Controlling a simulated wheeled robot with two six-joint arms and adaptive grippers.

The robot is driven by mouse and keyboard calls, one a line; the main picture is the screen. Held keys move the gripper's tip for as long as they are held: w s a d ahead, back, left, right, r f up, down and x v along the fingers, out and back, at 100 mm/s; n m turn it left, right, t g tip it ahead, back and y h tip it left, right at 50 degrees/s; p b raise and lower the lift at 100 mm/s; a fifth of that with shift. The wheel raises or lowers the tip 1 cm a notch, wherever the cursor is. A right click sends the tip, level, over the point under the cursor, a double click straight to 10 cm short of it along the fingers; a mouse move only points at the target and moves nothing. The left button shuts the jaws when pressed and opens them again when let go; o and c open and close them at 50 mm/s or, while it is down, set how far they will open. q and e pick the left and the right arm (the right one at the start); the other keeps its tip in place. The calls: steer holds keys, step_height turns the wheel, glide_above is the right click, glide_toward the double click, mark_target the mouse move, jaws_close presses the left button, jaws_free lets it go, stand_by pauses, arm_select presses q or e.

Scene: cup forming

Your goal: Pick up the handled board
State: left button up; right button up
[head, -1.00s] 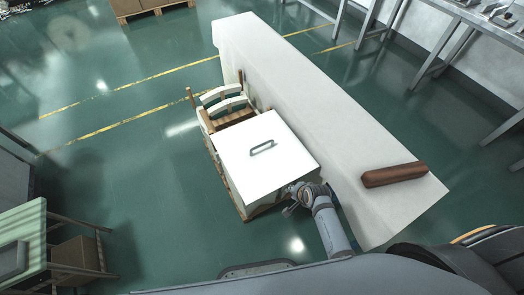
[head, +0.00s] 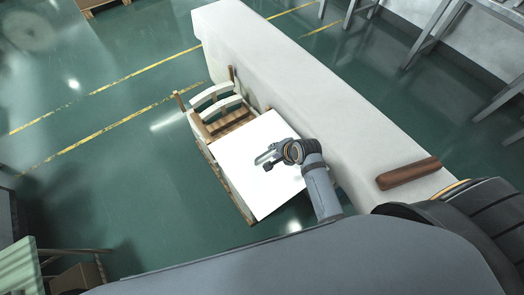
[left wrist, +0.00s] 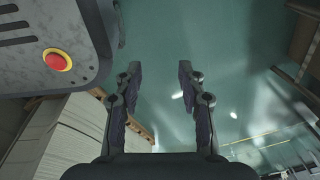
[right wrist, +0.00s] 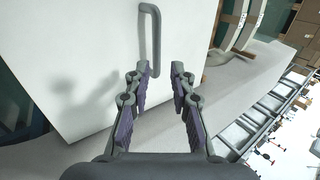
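The handled board is a white square panel (head: 240,165) lying on top of a stack beside the long pale bench. Its grey bar handle (right wrist: 150,45) shows in the right wrist view, but in the head view my right gripper hides most or all of it. My right gripper (head: 266,161) is over the board near the handle. In the right wrist view its two fingers (right wrist: 160,68) are apart and empty, with the handle just ahead of the tips and slightly left. My left gripper (left wrist: 160,68) is open and empty above the green floor. It is not seen in the head view.
White curved pieces on a wooden frame (head: 220,105) stand beyond the board. The long pale bench (head: 290,80) runs along the right, with a brown block (head: 408,173) on its near end. A table (head: 22,262) stands at lower left. The floor left of the board is clear.

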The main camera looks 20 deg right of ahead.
mark_target(268, 152)
steer(key=b+x, duration=0.1)
steer(key=x, duration=0.3)
steer(key=shift+f, duration=0.35)
steer(key=shift+w+f, duration=0.1)
steer(key=shift+w, duration=0.1)
steer(key=shift+w+f, duration=0.2)
steer(key=shift+f, duration=0.35)
steer(key=b+x, duration=0.1)
steer(key=x, duration=0.3)
steer(key=shift+d, duration=0.1)
arm_select(q)
steer(key=shift+s+d+f, duration=0.15)
steer(key=shift+s+f, duration=0.45)
steer(key=shift+s+d+f, duration=0.15)
steer(key=shift+s+f, duration=0.4)
arm_select(e)
jaws_close()
